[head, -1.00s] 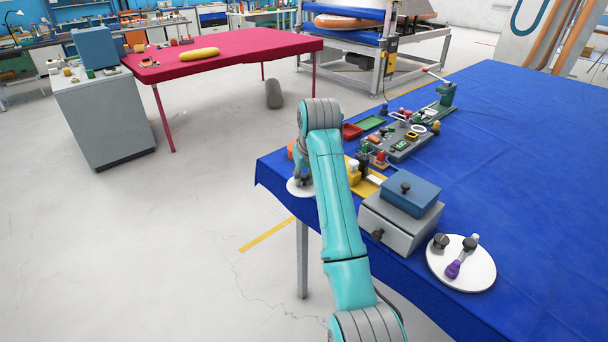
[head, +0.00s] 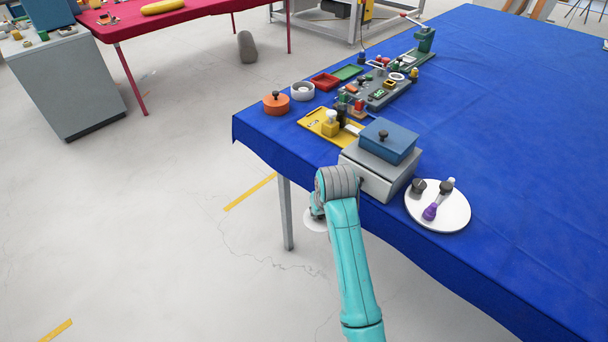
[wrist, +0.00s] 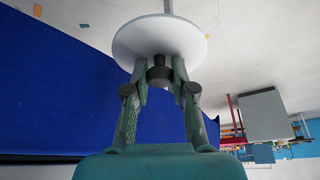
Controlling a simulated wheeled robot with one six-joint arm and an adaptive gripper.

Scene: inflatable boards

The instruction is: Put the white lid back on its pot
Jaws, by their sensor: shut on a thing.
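The white lid (wrist: 165,38) is a round disc with a dark knob (wrist: 159,74). My gripper (wrist: 159,78) is shut on that knob in the wrist view. In the head view the lid (head: 315,222) shows partly behind my arm, with my gripper (head: 317,208) above it, mostly hidden by my arm. The lid appears over the floor, just off the blue table's near edge. A white open pot (head: 302,95) stands on the blue table, beside an orange pot (head: 275,108) with a dark knob on top. The lid is apart from the white pot.
A yellow tray (head: 315,122) with small bottles, a grey box (head: 374,178) with a blue box (head: 389,145) on it, and a white round plate (head: 455,216) holding tools stand near the edge. Red and green trays lie behind. The table's right side is clear.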

